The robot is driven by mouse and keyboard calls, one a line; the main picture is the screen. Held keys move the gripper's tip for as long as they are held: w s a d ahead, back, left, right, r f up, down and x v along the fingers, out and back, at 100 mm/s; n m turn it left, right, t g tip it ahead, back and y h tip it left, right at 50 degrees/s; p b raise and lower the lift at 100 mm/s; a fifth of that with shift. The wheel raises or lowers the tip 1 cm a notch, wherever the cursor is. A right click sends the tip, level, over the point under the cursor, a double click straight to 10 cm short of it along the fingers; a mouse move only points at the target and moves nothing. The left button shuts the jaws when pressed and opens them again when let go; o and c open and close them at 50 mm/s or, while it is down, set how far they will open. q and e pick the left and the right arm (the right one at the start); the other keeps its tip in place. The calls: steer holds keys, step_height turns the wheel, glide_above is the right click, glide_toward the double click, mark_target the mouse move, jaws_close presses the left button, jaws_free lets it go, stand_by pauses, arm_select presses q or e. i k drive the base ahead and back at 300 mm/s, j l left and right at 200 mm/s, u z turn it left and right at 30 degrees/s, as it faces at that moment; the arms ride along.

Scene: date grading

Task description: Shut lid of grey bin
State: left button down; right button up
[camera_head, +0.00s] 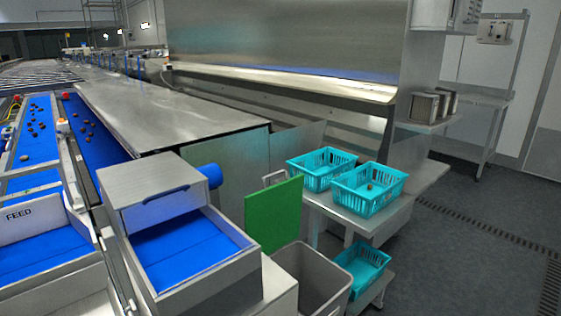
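The grey bin (338,290) stands low at the bottom centre, and its top is open. A flat green panel (273,215), which looks like the bin's lid, stands upright at the bin's back left edge. A light handle-like loop (274,177) shows at the panel's top; I cannot tell whether it belongs to the panel. The lower part of the bin is cut off by the frame. Neither of my grippers is in view.
A metal hopper with a blue belt (190,250) stands close left of the bin. Teal baskets (368,188) sit on a steel bench at the right, with another teal basket (362,268) lower down. The floor (455,265) at the right is clear.

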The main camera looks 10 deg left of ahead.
mark_target(272, 213)
steer(key=i+l, duration=0.2)
steer(key=i+l+u, duration=0.15)
steer(key=l, duration=0.25)
steer(key=i+l, duration=0.2)
steer(key=i+l+u, duration=0.1)
steer(key=l, duration=0.35)
steer(key=i+l, duration=0.2)
steer(key=l, duration=0.15)
steer(key=i+l+u, duration=0.15)
steer(key=l, duration=0.15)
